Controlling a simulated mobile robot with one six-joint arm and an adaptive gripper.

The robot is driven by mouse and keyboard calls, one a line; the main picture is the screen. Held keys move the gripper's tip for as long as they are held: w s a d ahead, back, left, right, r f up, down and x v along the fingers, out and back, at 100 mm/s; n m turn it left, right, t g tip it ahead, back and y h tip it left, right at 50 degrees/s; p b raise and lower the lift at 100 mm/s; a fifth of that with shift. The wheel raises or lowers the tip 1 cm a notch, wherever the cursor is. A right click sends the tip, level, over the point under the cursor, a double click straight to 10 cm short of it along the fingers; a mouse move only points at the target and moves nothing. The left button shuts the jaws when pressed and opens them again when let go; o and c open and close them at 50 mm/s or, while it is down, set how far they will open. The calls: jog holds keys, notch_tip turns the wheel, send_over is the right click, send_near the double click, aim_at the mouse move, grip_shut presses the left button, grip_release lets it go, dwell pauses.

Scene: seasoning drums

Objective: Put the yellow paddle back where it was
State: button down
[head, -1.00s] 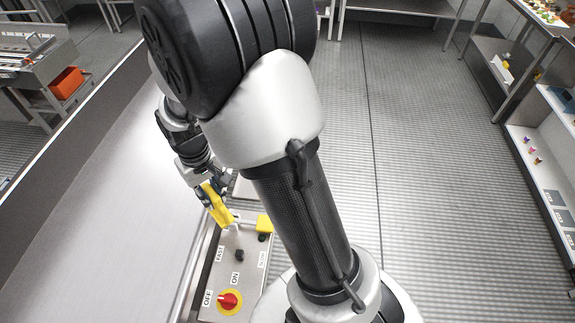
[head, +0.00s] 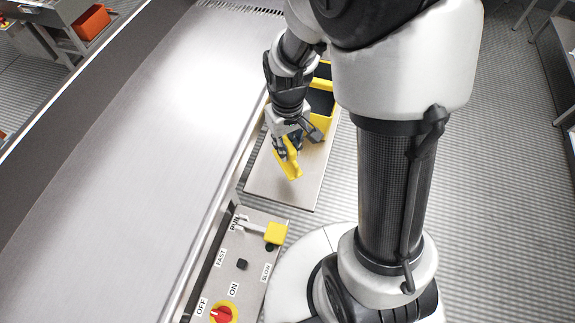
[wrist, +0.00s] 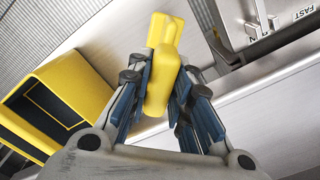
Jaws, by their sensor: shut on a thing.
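The yellow paddle (head: 290,165) is in my gripper (head: 287,140), over a flat steel shelf (head: 270,190) in the head view. In the wrist view my gripper (wrist: 162,95) has its blue-padded fingers on both sides of the paddle (wrist: 160,75), and its far end sticks out past them. A yellow box (head: 321,121) with a dark inside stands on the shelf just beyond and to the right of the gripper. The box (wrist: 85,72) also shows at the left of the wrist view, apart from the paddle. I cannot tell the paddle's height above the shelf.
A control panel (head: 225,270) with a red knob (head: 221,314), a black knob and a yellow-ended lever (head: 275,233) is nearer me. A wide steel conveyor surface (head: 130,160) runs along the left. Open floor (head: 490,200) lies to the right.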

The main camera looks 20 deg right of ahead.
aim_at(291, 169)
notch_tip(291, 169, down, 9)
jog(key=shift+w+r+b, duration=0.1)
jog(key=shift+b, duration=1.15)
jog(key=c, duration=1.4)
grip_release()
jog(key=shift+c, duration=0.2)
